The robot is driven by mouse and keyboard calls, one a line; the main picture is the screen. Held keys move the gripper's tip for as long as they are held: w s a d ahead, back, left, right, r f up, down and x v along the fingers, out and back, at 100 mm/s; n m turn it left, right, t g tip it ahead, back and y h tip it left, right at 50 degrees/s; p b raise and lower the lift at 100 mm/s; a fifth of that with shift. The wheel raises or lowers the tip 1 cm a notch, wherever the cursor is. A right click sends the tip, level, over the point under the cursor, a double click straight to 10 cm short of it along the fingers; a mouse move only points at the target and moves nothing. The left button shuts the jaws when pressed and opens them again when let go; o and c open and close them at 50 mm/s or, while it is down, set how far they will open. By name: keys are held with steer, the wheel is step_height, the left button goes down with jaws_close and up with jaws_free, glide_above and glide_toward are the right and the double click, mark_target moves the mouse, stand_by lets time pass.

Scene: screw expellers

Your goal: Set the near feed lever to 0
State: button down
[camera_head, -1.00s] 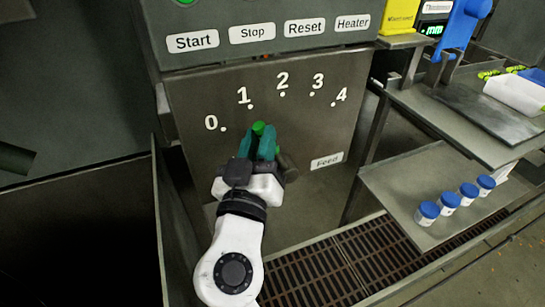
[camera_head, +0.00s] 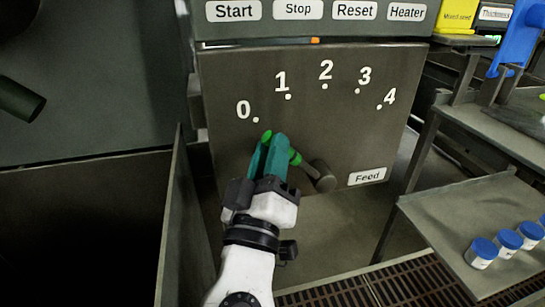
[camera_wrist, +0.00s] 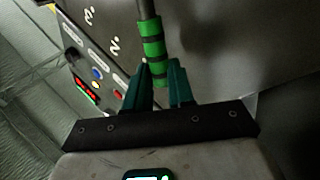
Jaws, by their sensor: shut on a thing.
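The feed lever has a green grip (camera_head: 295,157) and a dark round hub (camera_head: 322,176) low on the grey panel. It slants up and left from the hub, with its green tip (camera_head: 266,135) just below and right of the 0 dot. Exact alignment with the dot is hard to judge. My gripper (camera_head: 272,143) has its teal fingers shut on the green grip, hiding part of it. In the wrist view the green grip with dark bands (camera_wrist: 153,48) runs up from between the fingertips (camera_wrist: 159,75).
The panel (camera_head: 300,110) carries an arc of marks 0 to 4 and a Feed label (camera_head: 367,176). Start, Stop, Reset and Heater labels sit above. A metal shelf (camera_head: 440,215) with blue-capped jars (camera_head: 482,252) is at right; a floor grate (camera_head: 400,285) is below.

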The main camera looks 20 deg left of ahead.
steer(key=shift+a+f, duration=0.1)
steer(key=c, duration=1)
jaws_free()
steer(key=shift+o, duration=0.2)
